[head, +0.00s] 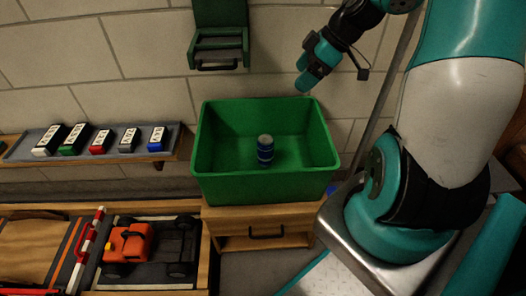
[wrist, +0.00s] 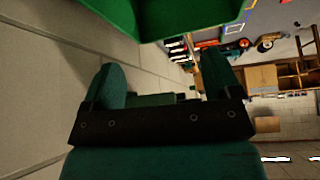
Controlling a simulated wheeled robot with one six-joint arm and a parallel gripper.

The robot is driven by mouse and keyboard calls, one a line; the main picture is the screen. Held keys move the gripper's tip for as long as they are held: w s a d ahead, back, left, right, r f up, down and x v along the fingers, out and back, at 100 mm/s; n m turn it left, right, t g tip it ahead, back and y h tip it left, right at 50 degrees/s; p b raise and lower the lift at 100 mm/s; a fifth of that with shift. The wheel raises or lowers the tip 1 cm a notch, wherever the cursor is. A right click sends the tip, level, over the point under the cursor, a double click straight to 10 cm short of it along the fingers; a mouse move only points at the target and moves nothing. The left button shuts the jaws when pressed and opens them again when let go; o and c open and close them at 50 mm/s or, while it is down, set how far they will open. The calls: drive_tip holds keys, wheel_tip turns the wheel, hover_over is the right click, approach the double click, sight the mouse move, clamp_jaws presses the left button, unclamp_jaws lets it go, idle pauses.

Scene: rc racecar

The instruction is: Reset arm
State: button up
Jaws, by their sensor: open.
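My gripper (head: 304,76) is raised above the right back part of a green bin (head: 262,191) in the head view, near the block wall. In the wrist view my gripper (wrist: 160,78) has its two teal fingers spread apart with nothing between them. A dark blue can with a grey top (head: 265,150) stands upright inside the green bin, apart from my gripper. The bin's green side (wrist: 185,18) fills the top of the wrist view.
The bin rests on a wooden drawer unit (head: 262,229). A wall shelf (head: 28,148) holds several labelled small packs. An orange and black toy car (head: 128,243) lies at lower left. A green holder (head: 218,45) hangs on the wall.

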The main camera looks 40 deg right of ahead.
drive_tip(key=shift+s+d+r, duration=0.2)
drive_tip(key=shift+r, duration=0.2)
drive_tip(key=s+a+r+g, duration=0.1)
drive_tip(key=a+r, duration=0.1)
drive_tip(key=a, duration=0.7)
drive_tip(key=s+a+r+g, duration=0.2)
drive_tip(key=a+r, duration=0.1)
drive_tip(key=a, duration=0.6)
drive_tip(key=s+a+r+m+g, duration=0.2)
drive_tip(key=s+a, duration=0.9)
drive_tip(key=s, duration=0.1)
wheel_tip(320, 180, up, 31)
drive_tip(key=p, duration=3.1)
drive_tip(key=shift+s+r, duration=0.2)
drive_tip(key=shift+s, duration=0.05)
